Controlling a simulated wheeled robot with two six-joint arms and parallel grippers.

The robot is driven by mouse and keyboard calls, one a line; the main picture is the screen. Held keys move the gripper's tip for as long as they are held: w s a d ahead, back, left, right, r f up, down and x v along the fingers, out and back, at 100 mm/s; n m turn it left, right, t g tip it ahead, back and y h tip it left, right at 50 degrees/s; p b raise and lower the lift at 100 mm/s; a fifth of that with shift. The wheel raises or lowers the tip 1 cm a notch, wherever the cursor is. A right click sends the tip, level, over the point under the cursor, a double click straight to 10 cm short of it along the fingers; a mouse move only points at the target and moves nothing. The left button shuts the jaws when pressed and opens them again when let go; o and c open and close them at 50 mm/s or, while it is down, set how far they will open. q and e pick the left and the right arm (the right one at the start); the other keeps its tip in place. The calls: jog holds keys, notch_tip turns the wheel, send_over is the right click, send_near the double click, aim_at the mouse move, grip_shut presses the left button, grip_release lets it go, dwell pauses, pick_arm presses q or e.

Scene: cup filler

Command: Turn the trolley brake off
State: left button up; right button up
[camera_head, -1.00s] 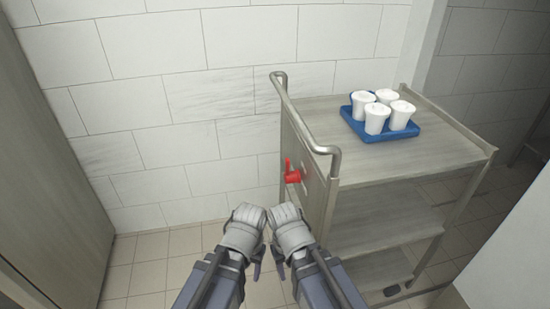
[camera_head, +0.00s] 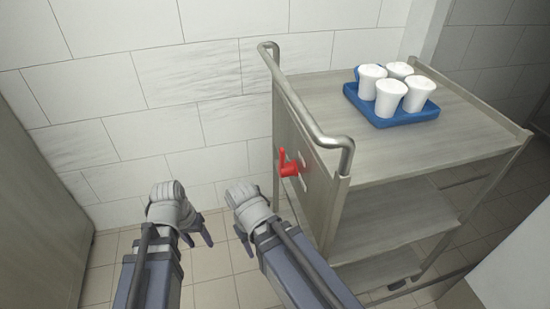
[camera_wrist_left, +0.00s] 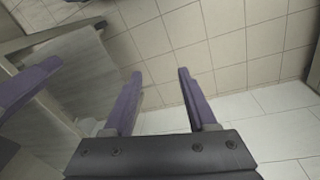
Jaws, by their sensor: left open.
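The trolley (camera_head: 430,95) stands at the right, with a rail handle (camera_head: 318,138) on its near left end. The red brake lever (camera_head: 287,165) sits on the end panel below the handle, its thin arm pointing up. Pale marks show on the panel beside it. My left gripper (camera_head: 198,232) is open and empty, left of and below the brake. In the left wrist view its two purple fingers (camera_wrist_left: 158,92) stand apart over floor tiles. My right gripper (camera_head: 243,238) is nearer the brake, below and left of it, apart from it; its opening does not show.
A blue tray (camera_head: 383,117) with several white cups (camera_head: 391,96) stands on the trolley top. A tiled wall (camera_head: 160,80) runs behind. A grey panel (camera_head: 40,190) stands at the left and a pale surface (camera_head: 525,260) at the lower right. Floor shows between my arms.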

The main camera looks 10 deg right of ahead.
pick_arm(q)
jog(key=w+d+m+h+b, duration=0.2)
jog(key=w+d+m+h, duration=0.1)
jog(key=d+h, duration=0.1)
jog(key=m+h, duration=1.2)
jog(key=h, duration=0.1)
send_near(280, 156)
jog(key=d, duration=0.3)
jog(key=shift+w+d, duration=0.15)
jog(key=shift+d, duration=1.75)
jog(key=shift+w+d, duration=0.1)
jog(key=shift+d, duration=1.85)
grip_shut()
